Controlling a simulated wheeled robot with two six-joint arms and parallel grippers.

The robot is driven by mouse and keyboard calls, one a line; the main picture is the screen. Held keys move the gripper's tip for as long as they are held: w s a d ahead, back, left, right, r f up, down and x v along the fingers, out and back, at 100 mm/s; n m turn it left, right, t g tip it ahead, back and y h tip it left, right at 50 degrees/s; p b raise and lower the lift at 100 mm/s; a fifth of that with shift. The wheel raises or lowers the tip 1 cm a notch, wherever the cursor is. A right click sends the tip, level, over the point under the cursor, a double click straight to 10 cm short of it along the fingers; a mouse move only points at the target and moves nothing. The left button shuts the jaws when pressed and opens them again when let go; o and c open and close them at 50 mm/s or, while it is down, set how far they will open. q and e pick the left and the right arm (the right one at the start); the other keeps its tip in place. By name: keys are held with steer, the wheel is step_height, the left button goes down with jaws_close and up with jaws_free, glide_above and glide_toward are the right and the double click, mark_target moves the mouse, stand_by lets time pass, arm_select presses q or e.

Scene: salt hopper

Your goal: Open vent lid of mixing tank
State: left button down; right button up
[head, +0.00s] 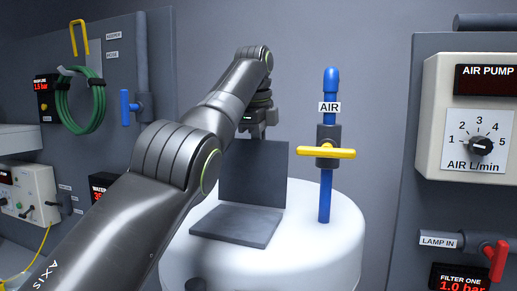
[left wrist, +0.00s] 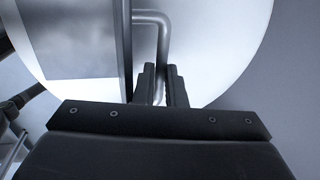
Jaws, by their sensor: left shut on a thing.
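The white mixing tank (head: 310,245) stands in the middle of the head view. Its dark square vent lid (head: 253,175) stands upright at the back edge of a flat dark square (head: 238,225) on the tank top. In the left wrist view the lid shows nearly edge-on (left wrist: 126,45), with a bent metal handle (left wrist: 150,17) on its right side. My left gripper (head: 257,130) is behind the lid's top edge. In the wrist view its fingers (left wrist: 160,72) are shut on the handle. The lid hides the fingertips and handle in the head view. My right gripper is out of view.
A blue AIR pipe (head: 325,195) with a yellow valve handle (head: 327,152) rises from the tank right of the lid. Panels stand on both sides, with a green hose coil (head: 72,125) at left and an air pump box (head: 475,115) at right.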

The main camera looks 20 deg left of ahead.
arm_select(q)
steer(key=shift+w+f, duration=0.25)
steer(key=shift+f, duration=0.25)
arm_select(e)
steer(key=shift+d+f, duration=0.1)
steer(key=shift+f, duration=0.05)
arm_select(q)
steer(key=c, duration=1.5)
jaws_free()
steer(key=shift+w+d+f, duration=0.1)
steer(key=shift+w, duration=0.1)
steer(key=shift+w+d+f, duration=0.1)
steer(key=shift+w+f, duration=0.15)
steer(key=shift+w, duration=0.45)
steer(key=shift+s+r, duration=0.3)
steer(key=shift+w, duration=0.15)
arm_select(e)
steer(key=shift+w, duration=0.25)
arm_select(q)
steer(key=shift+r, duration=0.25)
